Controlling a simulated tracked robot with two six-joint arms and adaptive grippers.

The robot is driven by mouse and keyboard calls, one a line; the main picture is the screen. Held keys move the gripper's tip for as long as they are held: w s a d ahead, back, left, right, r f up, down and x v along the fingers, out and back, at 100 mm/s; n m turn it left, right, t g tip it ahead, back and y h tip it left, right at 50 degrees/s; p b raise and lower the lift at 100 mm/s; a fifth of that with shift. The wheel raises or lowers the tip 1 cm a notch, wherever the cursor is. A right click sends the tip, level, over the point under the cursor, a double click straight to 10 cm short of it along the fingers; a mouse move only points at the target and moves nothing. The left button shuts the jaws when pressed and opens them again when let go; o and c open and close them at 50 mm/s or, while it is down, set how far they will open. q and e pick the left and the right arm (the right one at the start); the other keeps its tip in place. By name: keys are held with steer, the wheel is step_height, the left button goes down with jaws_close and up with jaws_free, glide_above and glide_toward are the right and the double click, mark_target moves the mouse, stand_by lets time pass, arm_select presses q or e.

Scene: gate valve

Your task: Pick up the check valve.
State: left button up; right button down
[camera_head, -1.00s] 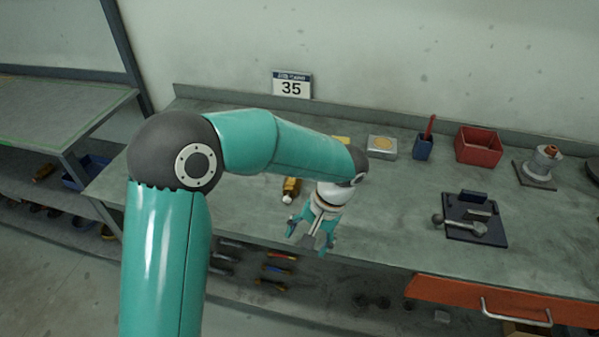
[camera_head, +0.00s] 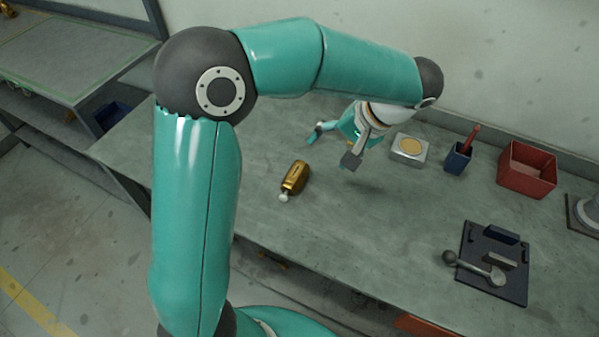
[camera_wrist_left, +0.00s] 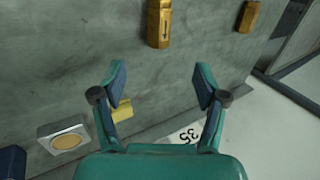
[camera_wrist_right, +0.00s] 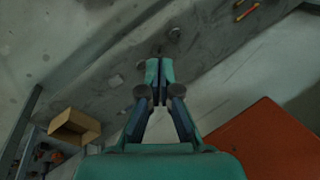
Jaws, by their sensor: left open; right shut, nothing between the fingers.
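A brass valve body (camera_head: 294,178) with a pale round end lies on the workbench, left of and nearer than my left gripper (camera_head: 335,147) in the head view. In the left wrist view, a brass body with an arrow mark (camera_wrist_left: 159,26), apparently the same one, lies beyond the fingertips of my left gripper (camera_wrist_left: 160,75). This gripper is open, empty and above the bench, apart from the brass body. A second brass piece (camera_wrist_left: 248,16) lies farther right there. I cannot tell surely which is the check valve. My right gripper (camera_wrist_right: 160,70) is shut and empty, away from the brass pieces.
A grey box with a yellow disc (camera_head: 409,149), a blue cup (camera_head: 457,158), a red bin (camera_head: 526,170) and a dark plate with metal parts (camera_head: 485,277) stand to the right. A yellow block (camera_wrist_left: 122,108) lies near the left gripper. Bare bench surrounds the brass body.

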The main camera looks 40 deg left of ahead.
arm_select(q)
glide_toward(299, 176)
steer(key=x, duration=0.4)
steer(key=shift+w+a+f+p, duration=0.25)
steer(key=shift+a+p, duration=0.05)
steer(key=shift+a, duration=0.1)
steer(key=shift+s+a+f, duration=0.15)
steer(key=shift+s+f, duration=0.05)
steer(key=shift+f, duration=0.15)
steer(key=shift+s+d+p+x, duration=0.1)
steer(key=shift+p+x, duration=0.3)
steer(key=shift+x, duration=0.75)
steer(key=shift+s+d+p+x, duration=0.15)
steer(key=shift+p+x, duration=0.2)
steer(key=shift+x, duration=0.85)
jaws_close()
